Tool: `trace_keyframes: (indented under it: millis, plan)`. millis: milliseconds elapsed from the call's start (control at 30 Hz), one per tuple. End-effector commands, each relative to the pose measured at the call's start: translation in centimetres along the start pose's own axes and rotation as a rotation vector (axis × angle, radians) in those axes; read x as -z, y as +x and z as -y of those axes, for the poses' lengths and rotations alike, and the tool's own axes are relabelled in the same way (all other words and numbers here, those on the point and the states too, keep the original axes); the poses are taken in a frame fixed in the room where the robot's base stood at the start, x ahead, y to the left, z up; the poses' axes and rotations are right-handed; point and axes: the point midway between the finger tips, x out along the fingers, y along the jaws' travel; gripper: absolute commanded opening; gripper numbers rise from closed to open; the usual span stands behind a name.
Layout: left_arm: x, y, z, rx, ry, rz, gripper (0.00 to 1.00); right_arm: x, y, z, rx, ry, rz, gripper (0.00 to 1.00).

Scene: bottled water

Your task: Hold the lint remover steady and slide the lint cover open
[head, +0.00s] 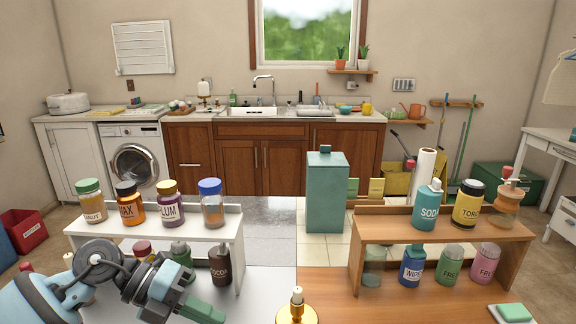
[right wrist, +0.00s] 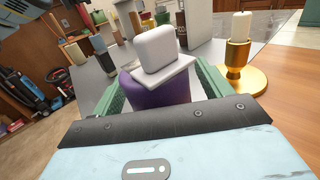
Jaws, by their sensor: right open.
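A device that looks like the lint remover shows in the right wrist view, with a rounded purple body (right wrist: 158,92), a flat white plate (right wrist: 165,72) and a white block (right wrist: 158,48) on top. I cannot tell which white part is the cover. My right gripper (right wrist: 160,85) is open, its green fingers on either side of the purple body; contact is unclear. The device is not visible in the head view. My left gripper (head: 190,304) is low at the left in the head view, before the white shelf; its jaw opening is unclear.
A brass candle holder (head: 297,312) stands near the table's front; it is also right of the device in the right wrist view (right wrist: 237,80). A white shelf (head: 238,222) and a wooden shelf (head: 440,233) carry several bottles. A green-topped sponge (head: 513,312) lies far right.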

Motion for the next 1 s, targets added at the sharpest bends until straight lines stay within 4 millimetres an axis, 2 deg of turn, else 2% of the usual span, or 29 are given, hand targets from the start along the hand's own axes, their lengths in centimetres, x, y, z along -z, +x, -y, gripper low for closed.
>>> trace_keyframes:
  millis: [167,633,800,1000]
  plan:
    - [0.0,0.0,0.0,0.0,0.0,0.0,0.0,0.1,-1.3,0.0,0.001,0.0,-0.002,0.78]
    - [0.0,0.0,0.0,0.0,0.0,0.0,0.0,0.1,-10.0,0.0,0.0,0.0,-0.003,0.78]
    - [0.0,0.0,0.0,0.0,0.0,0.0,0.0,0.1,-11.5,0.0,0.001,0.001,-0.002,0.78]
    - [0.0,0.0,0.0,0.0,0.0,0.0,0.0,0.0,-12.0,0.0,0.0,-0.001,0.0,0.78]
